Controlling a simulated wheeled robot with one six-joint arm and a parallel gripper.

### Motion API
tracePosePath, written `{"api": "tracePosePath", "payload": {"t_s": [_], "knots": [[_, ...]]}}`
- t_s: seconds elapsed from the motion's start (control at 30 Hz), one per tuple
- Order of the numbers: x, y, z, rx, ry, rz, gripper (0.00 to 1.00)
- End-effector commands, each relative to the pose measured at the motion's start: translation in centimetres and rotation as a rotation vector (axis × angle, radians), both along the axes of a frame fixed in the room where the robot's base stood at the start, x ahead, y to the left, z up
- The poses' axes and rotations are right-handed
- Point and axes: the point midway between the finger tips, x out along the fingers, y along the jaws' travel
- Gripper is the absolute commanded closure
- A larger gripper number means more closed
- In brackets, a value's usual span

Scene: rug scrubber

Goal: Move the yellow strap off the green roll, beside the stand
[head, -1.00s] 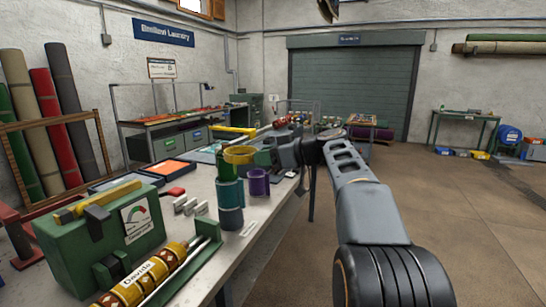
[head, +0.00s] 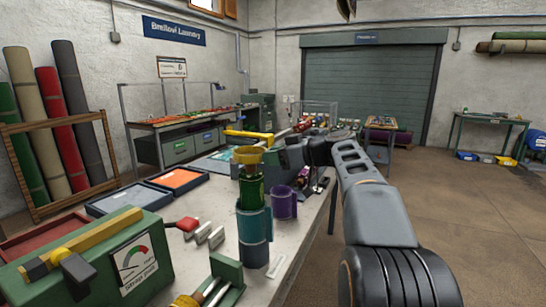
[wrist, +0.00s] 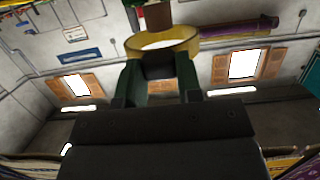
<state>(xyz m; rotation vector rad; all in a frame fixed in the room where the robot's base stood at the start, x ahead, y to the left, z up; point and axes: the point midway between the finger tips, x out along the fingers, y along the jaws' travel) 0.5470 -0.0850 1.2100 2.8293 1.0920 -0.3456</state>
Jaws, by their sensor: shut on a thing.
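The yellow strap (head: 247,151) is a ring held in my gripper (head: 265,157), at the top of the green roll (head: 251,190). In the wrist view the strap (wrist: 178,46) sits between the green fingers of my gripper (wrist: 160,68). The green roll stands upright in the teal stand (head: 254,226). A short amber-brown part shows between the strap and the green of the roll. I cannot tell whether the strap is clear of the roll's top or still around it.
A purple cup (head: 284,203) stands right of the teal stand. A green box with a dial (head: 130,262) and a yellow-handled tool fill the bench's front left. Trays (head: 178,178) lie behind. Some bare bench (head: 285,245) shows at the right edge.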

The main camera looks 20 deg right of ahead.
Motion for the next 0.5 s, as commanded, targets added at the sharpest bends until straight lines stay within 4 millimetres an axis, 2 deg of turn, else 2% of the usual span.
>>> {"api": "tracePosePath", "payload": {"t_s": [0.03, 0.27, 0.5], "knots": [[0.0, -0.1, -1.0, 0.002, 0.003, -0.001, 0.95], [0.1, 0.2, -3.1, 0.002, 0.004, 0.004, 0.95], [0.1, 0.3, -6.7, 0.002, 0.004, 0.005, 0.95]]}}
